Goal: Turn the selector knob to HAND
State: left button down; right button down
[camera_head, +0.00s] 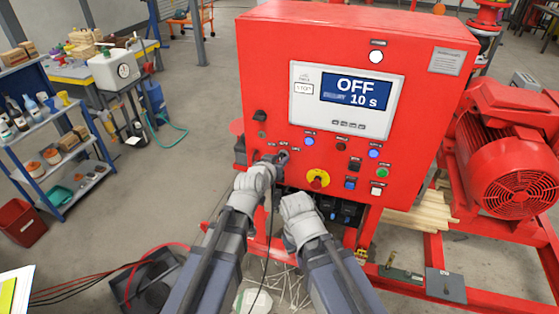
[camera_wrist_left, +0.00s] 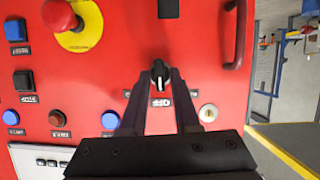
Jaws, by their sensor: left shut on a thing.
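The red control cabinet (camera_head: 270,60) stands ahead, and its screen (camera_head: 356,91) reads OFF and 10 s. The black selector knob (camera_wrist_left: 158,72) sits low on the panel's left side, with a white pointer line. In the left wrist view the panel appears upside down, and the pointer lies nearly in line with the label (camera_wrist_left: 161,102) below the knob. My left gripper (camera_wrist_left: 158,82) has its two dark fingers on either side of the knob, shut on it. In the head view my left gripper (camera_head: 279,158) largely covers the knob. My right gripper (camera_head: 298,208) hangs below the panel; its fingers are unclear.
The red and yellow emergency stop (camera_head: 318,179) is to the right of my left gripper. A silver key switch (camera_wrist_left: 208,113) and a red handle (camera_wrist_left: 236,35) are close to the knob. A red motor (camera_head: 515,150) stands at right, shelves (camera_head: 50,130) at left.

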pick_arm(q)
jog(key=shift+a+f+n+h+b, duration=0.2)
jog(key=shift+n+h+b, duration=0.8)
jog(key=shift+n, duration=0.55)
jog(key=shift+a+f+n+h+b, duration=0.15)
jog(key=shift+n+h+b, duration=0.5)
jog(key=shift+n+h, duration=0.75)
jog(key=shift+r+n+g, duration=0.15)
jog(key=shift+n+g, duration=0.1)
jog(key=shift+g, duration=0.05)
jog(key=c, duration=0.9)
grip_release()
jog(key=shift+w, duration=0.1)
jog(key=p+v, duration=0.1)
jog(key=v, duration=0.6)
jog(key=shift+s+a+p, duration=0.15)
jog(key=shift+s+p, duration=0.25)
